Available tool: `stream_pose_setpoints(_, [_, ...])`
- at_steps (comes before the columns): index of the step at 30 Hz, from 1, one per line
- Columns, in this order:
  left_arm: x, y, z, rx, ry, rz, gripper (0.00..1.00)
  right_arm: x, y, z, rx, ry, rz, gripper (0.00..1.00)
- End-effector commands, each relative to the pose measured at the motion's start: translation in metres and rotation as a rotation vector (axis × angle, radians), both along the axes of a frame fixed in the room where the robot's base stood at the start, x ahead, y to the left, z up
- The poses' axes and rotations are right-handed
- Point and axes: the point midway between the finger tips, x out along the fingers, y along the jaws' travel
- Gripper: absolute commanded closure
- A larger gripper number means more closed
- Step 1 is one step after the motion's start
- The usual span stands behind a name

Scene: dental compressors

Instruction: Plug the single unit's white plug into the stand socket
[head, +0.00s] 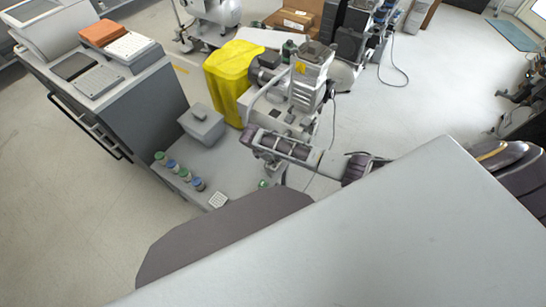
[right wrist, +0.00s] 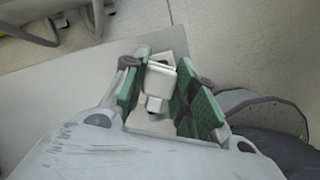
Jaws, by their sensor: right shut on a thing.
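My right gripper (head: 273,182) points down over the light grey low surface, and its green pads show below my wrist in the head view. In the right wrist view, the right gripper (right wrist: 163,82) is shut on the white plug (right wrist: 157,82), which sits between the green pads. A pale block shows just beyond the plug; I cannot tell whether it is part of the plug or whether they touch. A small white square piece (head: 218,200), possibly the stand socket, lies left of the gripper in the head view. The plug's cord is not clear. My left gripper is not in view.
Several jars with blue and green lids (head: 179,172) line the left edge of the low surface. A compressor (head: 309,78) stands behind my right wrist. A dark cabinet (head: 140,110) is at left.

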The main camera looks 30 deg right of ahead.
Motion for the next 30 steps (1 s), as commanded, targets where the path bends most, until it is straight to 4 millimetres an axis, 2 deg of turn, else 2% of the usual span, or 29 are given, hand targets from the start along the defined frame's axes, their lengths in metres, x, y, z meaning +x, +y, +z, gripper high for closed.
stream_pose_setpoints(2, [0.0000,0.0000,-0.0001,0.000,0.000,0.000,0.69,0.0002,0.0001,-0.0007,0.000,0.000,0.000,1.00])
stream_pose_setpoints(3, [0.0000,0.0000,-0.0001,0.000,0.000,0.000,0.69,0.0002,0.0002,-0.0006,0.000,-0.001,0.000,0.68])
stream_pose_setpoints(8, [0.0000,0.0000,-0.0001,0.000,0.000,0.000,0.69,0.0001,0.0001,-0.0007,0.000,0.000,0.000,0.48])
stream_pose_setpoints(15, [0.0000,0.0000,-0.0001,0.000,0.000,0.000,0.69,0.0001,0.0001,-0.0007,0.000,0.000,0.000,0.47])
stream_pose_setpoints(20, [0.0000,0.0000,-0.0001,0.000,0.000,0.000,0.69,-0.0001,0.0001,-0.0008,0.000,0.000,0.000,0.26])
stream_pose_setpoints(30, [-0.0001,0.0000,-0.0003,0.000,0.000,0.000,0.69,0.0001,0.0001,-0.0006,0.000,0.000,0.000,0.25])
